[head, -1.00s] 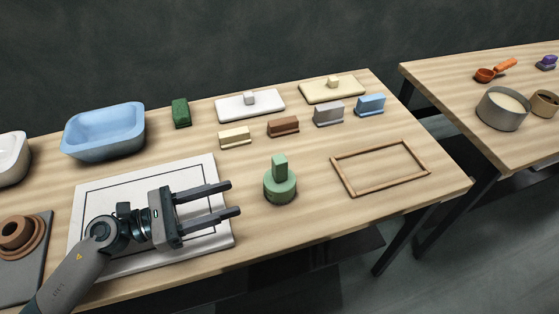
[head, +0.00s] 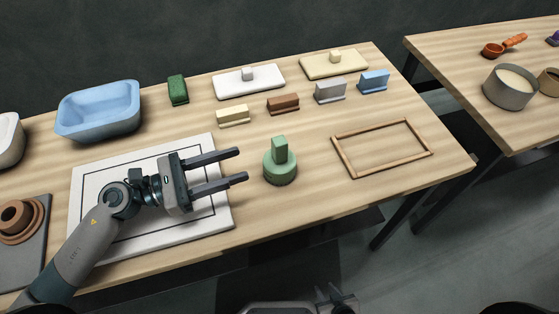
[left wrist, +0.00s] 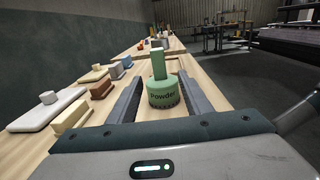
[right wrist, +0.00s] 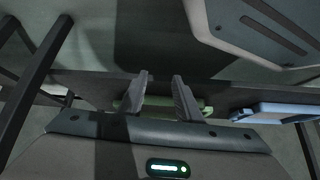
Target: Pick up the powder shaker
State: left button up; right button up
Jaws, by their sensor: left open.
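The powder shaker (head: 280,168), a green round pot with an upright block-shaped grip, stands on the wooden table right of the white board. In the left wrist view the shaker (left wrist: 162,93) shows the word "Powder" on its side. My left gripper (head: 243,165) is open and empty, its fingers pointing at the shaker with a small gap before it. In the left wrist view the shaker appears between and beyond the fingers. My right gripper (right wrist: 160,78) is open, its fingers apart, low and away from the tabletop; part of it shows at the bottom of the head view.
A white board (head: 95,190) lies under my left arm. A thin wooden frame (head: 383,146) lies right of the shaker. Several small blocks, such as a brown one (head: 283,104), stand behind it. A blue basin (head: 98,112) is at the back left. Table is clear around the shaker.

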aim_at(274, 152)
pick_arm(q)
jog(key=p+x, duration=0.4)
jog(key=x, duration=0.6)
jog(key=shift+w+d, duration=0.1)
jog(key=shift+d, duration=0.15)
pick_arm(e)
jog(key=s+d+f+g, duration=0.2)
jog(key=s+d, duration=0.1)
jog(key=s, duration=0.5)
jog(key=s+d+f+g+h, duration=0.1)
jog(key=s+d+f+g, duration=0.1)
jog(key=s, duration=0.5)
jog(key=shift+s+d+f, duration=0.15)
jog(key=shift+s+d, duration=0.2)
jog(key=shift+d, duration=0.4)
pick_arm(q)
jog(key=shift+p, duration=0.3)
